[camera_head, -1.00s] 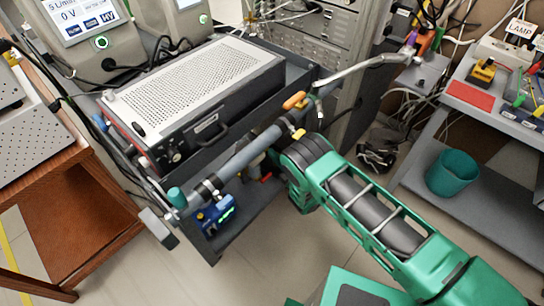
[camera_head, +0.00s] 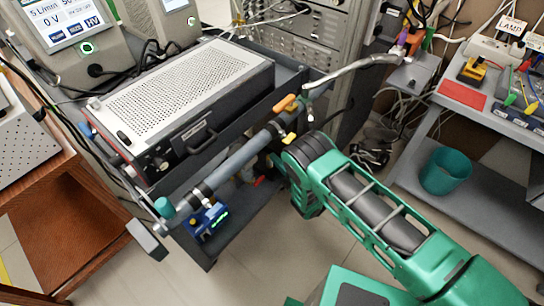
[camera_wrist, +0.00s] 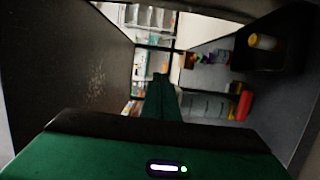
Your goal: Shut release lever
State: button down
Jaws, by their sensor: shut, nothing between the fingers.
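An orange lever-like handle (camera_head: 285,103) sits at the upper right end of the grey tube assembly on the front of the cart. A smaller yellow piece (camera_head: 290,138) is just below it, beside my wrist. I cannot tell for certain which is the release lever. My arm reaches from the lower right to the cart's right side. In the head view my gripper's fingertips are hidden behind my arm. In the wrist view my gripper (camera_wrist: 160,82) is a narrow green shape with its fingers together, holding nothing. No lever is clear there.
The grey tube (camera_head: 235,163) runs along the cart's front edge below a perforated instrument box (camera_head: 185,85). A silver hose (camera_head: 355,68) arches to the right. A wooden stand (camera_head: 60,215) is at left, a teal bin (camera_head: 445,171) at right. Some floor is open between.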

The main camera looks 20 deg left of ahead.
jog(key=w+d, duration=0.6)
jog(key=shift+w+d, duration=0.15)
dwell(0.4)
